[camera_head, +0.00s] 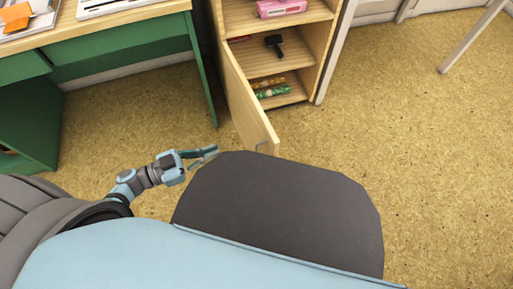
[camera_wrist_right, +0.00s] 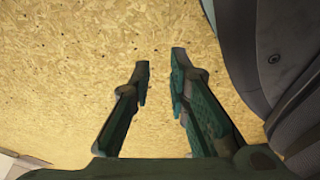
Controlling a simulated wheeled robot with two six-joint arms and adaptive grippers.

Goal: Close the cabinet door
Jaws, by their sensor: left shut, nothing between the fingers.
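The wooden cabinet (camera_head: 264,22) stands at the top middle of the head view with its door (camera_head: 243,98) swung open toward me. My left gripper (camera_head: 214,151) is shut and empty, a little left of the door's free end. It looks apart from the door. My right gripper (camera_wrist_right: 160,60) shows in the right wrist view with its fingers apart and nothing between them, above the floor. It is not visible in the head view.
The cabinet shelves hold a pink box (camera_head: 281,7), a black stamp-like object (camera_head: 274,42) and patterned rolls (camera_head: 271,90). A green desk (camera_head: 125,50) with a wooden top stands left of the cabinet. The floor (camera_head: 420,150) to the right is clear.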

